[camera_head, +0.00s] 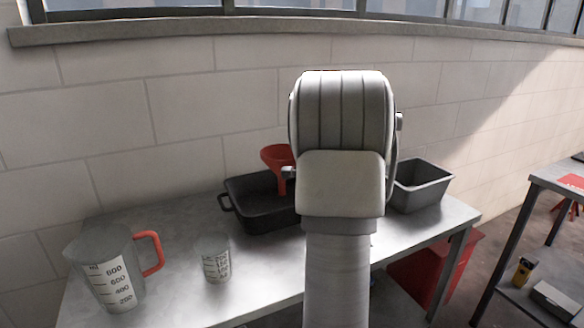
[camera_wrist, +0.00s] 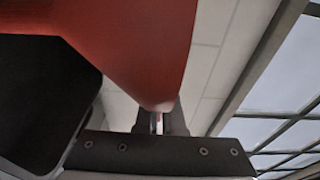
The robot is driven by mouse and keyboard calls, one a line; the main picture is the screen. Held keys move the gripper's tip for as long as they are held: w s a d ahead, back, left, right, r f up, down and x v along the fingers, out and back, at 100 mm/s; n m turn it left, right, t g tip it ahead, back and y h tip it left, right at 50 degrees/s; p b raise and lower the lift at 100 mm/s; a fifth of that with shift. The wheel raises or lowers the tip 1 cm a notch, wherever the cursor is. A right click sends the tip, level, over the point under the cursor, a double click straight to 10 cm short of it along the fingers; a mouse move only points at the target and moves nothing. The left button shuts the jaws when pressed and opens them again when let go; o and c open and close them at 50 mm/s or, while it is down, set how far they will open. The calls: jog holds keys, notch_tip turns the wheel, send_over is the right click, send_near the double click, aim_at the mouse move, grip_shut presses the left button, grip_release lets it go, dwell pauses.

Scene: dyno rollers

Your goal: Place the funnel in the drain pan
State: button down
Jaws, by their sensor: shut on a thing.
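The red funnel (camera_head: 276,156) is upright, wide mouth up, over the black drain pan (camera_head: 245,214) on the metal table in the head view. Its stem points down against the pan's interior; I cannot tell whether it touches the floor of the pan. My gripper (camera_head: 289,172) is mostly hidden behind my arm, with only a small part showing at the funnel's stem. In the wrist view, my gripper (camera_wrist: 160,122) is shut on the narrow part of the funnel (camera_wrist: 135,45), which fills the upper middle. A dark shape at the left there looks like the pan.
A clear measuring jug (camera_head: 105,270) with a red handle and a smaller clear beaker (camera_head: 213,262) stand left of the pan. A grey bin (camera_head: 422,187) is at the right end of the table. The brick wall (camera_head: 180,110) is close behind.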

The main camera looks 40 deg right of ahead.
jog(key=w+d+f+b, duration=0.1)
jog(key=w+f, duration=0.3)
jog(key=f, duration=0.3)
jog(key=shift+w+d+b, duration=0.3)
jog(key=shift+w+d, duration=0.1)
jog(key=shift+f, duration=0.2)
jog(key=c, duration=1)
grip_release()
jog(key=shift+c, duration=0.2)
jog(key=shift+r, duration=0.15)
jog(key=v, duration=1.2)
jog(key=shift+p, duration=0.45)
